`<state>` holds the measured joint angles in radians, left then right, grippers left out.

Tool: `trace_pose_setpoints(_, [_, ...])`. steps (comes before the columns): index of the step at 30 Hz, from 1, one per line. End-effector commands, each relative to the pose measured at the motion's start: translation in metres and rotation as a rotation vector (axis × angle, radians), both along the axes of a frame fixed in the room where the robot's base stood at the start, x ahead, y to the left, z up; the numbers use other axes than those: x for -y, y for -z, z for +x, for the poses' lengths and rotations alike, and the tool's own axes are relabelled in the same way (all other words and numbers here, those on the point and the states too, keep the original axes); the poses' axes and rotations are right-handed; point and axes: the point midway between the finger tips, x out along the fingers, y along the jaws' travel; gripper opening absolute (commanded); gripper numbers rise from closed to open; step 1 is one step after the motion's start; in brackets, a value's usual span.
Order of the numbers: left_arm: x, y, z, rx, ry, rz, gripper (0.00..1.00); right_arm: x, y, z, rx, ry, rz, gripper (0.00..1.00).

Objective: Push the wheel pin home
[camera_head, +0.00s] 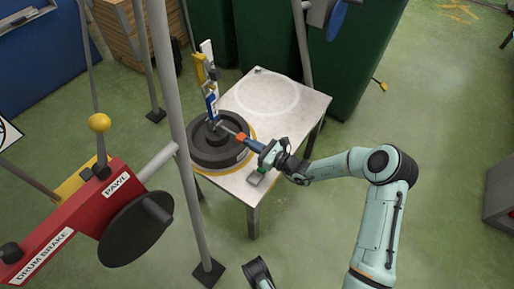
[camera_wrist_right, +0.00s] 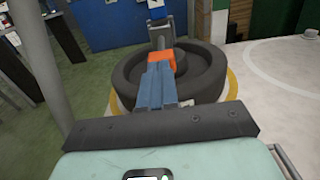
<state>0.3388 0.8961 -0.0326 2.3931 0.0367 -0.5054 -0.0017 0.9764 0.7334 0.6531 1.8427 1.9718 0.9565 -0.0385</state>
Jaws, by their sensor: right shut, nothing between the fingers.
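A dark wheel (camera_head: 207,157) lies flat on the table, with a raised hub at its middle. It also shows in the wrist view (camera_wrist_right: 212,78). A grey fork-like fitting (camera_wrist_right: 153,28) stands at the hub. A thin grey piece (camera_head: 228,129), perhaps the wheel pin, shows between the hub and my fingertips; I cannot tell how deep it sits. My right gripper (camera_head: 241,137) has blue fingers with orange tips. It is shut and empty, pointing at the hub fitting from the right. Its tips (camera_wrist_right: 160,58) hide the fitting's lower front in the wrist view.
A blue, white and yellow upright piece (camera_head: 208,80) rises above the wheel. The pale table (camera_head: 300,105) is bare at its far right, inside a faint ring. A grey post (camera_head: 185,150) and a red panel (camera_head: 85,215) with levers stand at the left.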

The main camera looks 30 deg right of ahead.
Motion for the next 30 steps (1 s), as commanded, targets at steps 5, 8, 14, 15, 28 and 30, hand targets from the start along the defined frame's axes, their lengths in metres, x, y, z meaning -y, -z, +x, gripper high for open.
trace_pose_setpoints(5, [0.0,0.0,-0.001,-0.002,-0.001,0.0,0.0,0.0,0.0,0.0,0.0,0.0,0.0,0.0])
trace_pose_setpoints(8, [0.0,0.0,-0.001,-0.001,-0.001,0.0,0.0,0.0,0.0,0.0,0.0,0.0,0.0,0.0])
trace_pose_setpoints(14, [0.001,-0.005,0.004,0.015,0.001,0.001,0.0,-0.012,-0.001,0.026,0.002,-0.003,0.002,0.0])
trace_pose_setpoints(15, [0.001,-0.005,0.005,0.017,0.001,0.001,0.0,-0.015,-0.001,0.034,0.002,-0.003,0.002,0.0])
trace_pose_setpoints(28, [0.001,-0.004,0.005,0.018,0.002,0.001,0.0,-0.025,0.0,0.058,0.0,0.0,0.001,0.0])
trace_pose_setpoints(30, [0.001,-0.004,0.005,0.018,0.002,0.001,0.0,-0.025,-0.001,0.058,0.001,0.0,0.001,0.0])
